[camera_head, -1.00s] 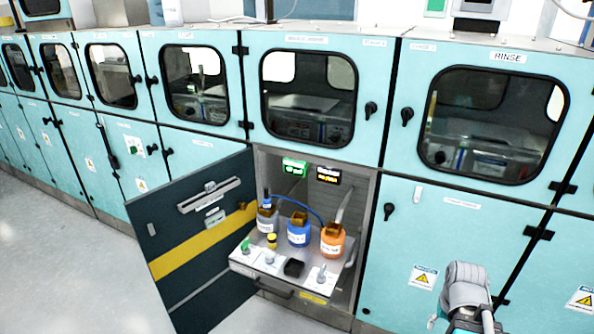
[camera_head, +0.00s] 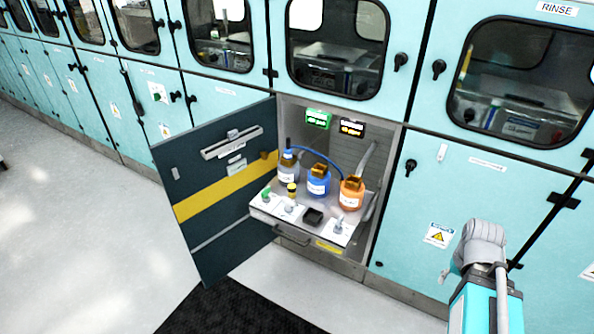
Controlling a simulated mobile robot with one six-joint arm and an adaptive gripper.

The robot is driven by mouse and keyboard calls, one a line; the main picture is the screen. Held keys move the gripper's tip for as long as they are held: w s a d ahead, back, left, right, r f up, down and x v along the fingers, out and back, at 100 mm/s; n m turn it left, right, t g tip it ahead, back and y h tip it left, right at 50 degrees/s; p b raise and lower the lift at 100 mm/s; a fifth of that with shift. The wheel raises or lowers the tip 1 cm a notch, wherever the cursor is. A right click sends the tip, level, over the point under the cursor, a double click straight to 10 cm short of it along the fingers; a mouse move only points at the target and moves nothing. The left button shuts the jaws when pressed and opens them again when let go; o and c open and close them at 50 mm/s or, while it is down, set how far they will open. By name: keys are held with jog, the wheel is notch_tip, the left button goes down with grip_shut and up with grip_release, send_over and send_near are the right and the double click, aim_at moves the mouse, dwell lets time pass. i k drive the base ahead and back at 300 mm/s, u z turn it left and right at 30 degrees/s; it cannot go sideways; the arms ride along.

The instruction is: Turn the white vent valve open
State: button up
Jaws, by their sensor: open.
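A pull-out metal tray (camera_head: 330,240) stands in an open lower cabinet. On its front panel are small valve knobs: a green one (camera_head: 267,194) at left, a whitish one (camera_head: 290,208) in the middle and a pale grey one (camera_head: 338,226) at right. Their labels are too small to read, so I cannot tell for sure which is the white vent valve or how it is turned. My arm (camera_head: 486,245) shows at the lower right, well apart from the tray. Its gripper fingers are not visible.
Grey, blue (camera_head: 318,186) and orange (camera_head: 352,194) bottles stand behind the knobs, with a yellow-and-black item (camera_head: 292,190) and a black block (camera_head: 313,216). The dark cabinet door (camera_head: 215,225) hangs open at left. Floor in front is clear, with a black mat (camera_head: 225,310).

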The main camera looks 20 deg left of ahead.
aim_at(288, 202)
jog(key=z, duration=0.35)
jog(key=i, duration=0.75)
